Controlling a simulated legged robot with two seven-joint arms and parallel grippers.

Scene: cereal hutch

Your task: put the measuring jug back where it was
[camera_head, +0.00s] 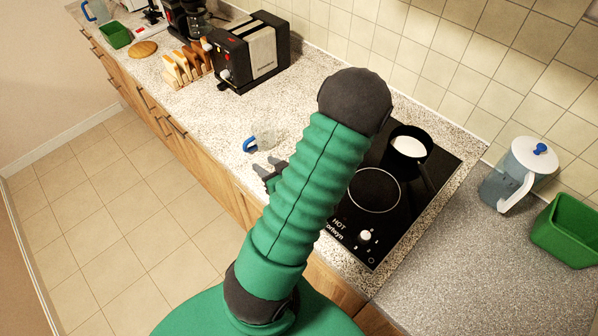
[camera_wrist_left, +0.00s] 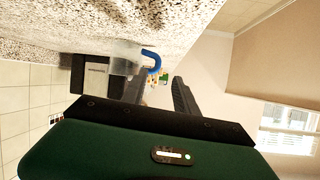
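The measuring jug (camera_head: 261,139) is small and clear with a blue handle. It stands on the speckled worktop, left of the hob, with its handle toward the worktop's front edge. It also shows in the left wrist view (camera_wrist_left: 126,58), just beyond the fingers, with the blue handle beside it. My left gripper (camera_head: 268,171) is close to the jug, on the near side, partly hidden behind my green arm. In the wrist view its two dark fingers (camera_wrist_left: 143,82) are apart and nothing is held between them. My right gripper is in neither view.
A black hob (camera_head: 374,236) carries a saucepan (camera_head: 408,147) of white liquid. A toaster (camera_head: 248,52) and toast rack (camera_head: 184,68) stand further left. A lidded jug (camera_head: 514,174) and green tub (camera_head: 568,231) are at right. Worktop between toaster and hob is mostly clear.

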